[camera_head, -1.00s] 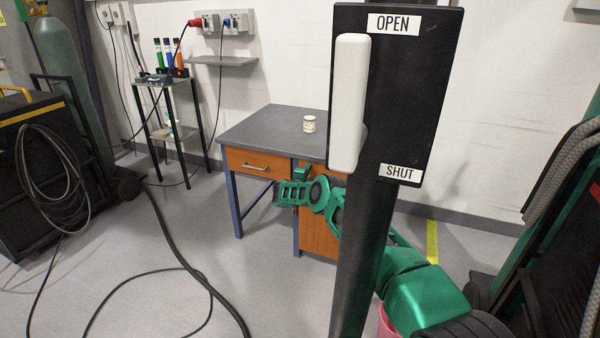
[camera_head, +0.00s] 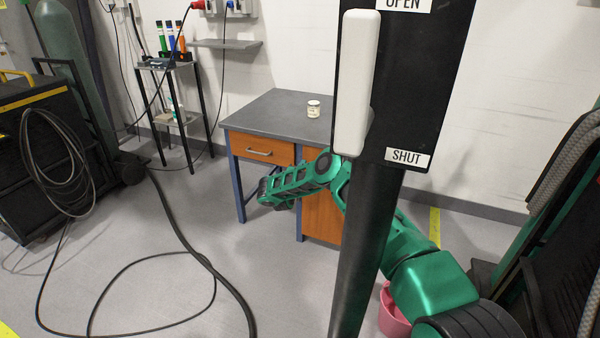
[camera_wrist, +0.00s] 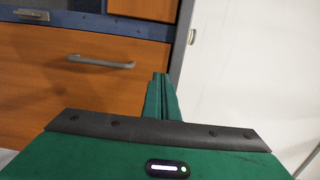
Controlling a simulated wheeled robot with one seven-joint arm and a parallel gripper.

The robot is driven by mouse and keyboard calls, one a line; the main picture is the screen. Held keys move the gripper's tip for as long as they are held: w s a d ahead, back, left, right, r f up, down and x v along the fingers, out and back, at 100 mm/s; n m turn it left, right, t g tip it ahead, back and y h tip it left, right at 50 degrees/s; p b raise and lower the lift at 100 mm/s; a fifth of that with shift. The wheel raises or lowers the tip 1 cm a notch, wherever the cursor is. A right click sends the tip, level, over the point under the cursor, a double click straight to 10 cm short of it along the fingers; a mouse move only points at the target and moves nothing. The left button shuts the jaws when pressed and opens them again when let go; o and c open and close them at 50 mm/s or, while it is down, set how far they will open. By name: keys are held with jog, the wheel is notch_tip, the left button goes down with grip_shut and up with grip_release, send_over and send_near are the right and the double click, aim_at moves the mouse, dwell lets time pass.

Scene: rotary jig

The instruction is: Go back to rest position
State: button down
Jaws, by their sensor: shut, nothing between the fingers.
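In the wrist view my gripper (camera_wrist: 160,78) shows as two green fingers pressed together, with nothing between them. It faces an orange wooden front with a grey bar handle (camera_wrist: 101,62). In the head view my green arm reaches behind the black post, and its far part extends left in front of the desk (camera_head: 272,112); the fingertips are hard to make out there. A black panel (camera_head: 420,90) on the post stands in the foreground, with a white upright lever handle (camera_head: 356,80) and OPEN and SHUT labels. My arm appears apart from the lever.
A small jar (camera_head: 313,109) stands on the desk. A pink bin (camera_head: 392,314) is on the floor beside my arm. Black cables (camera_head: 190,245) lie on the floor at left. A small rack (camera_head: 176,118) stands by the wall. Open floor lies left of the desk.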

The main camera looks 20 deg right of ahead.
jog(key=shift+v, duration=1.4)
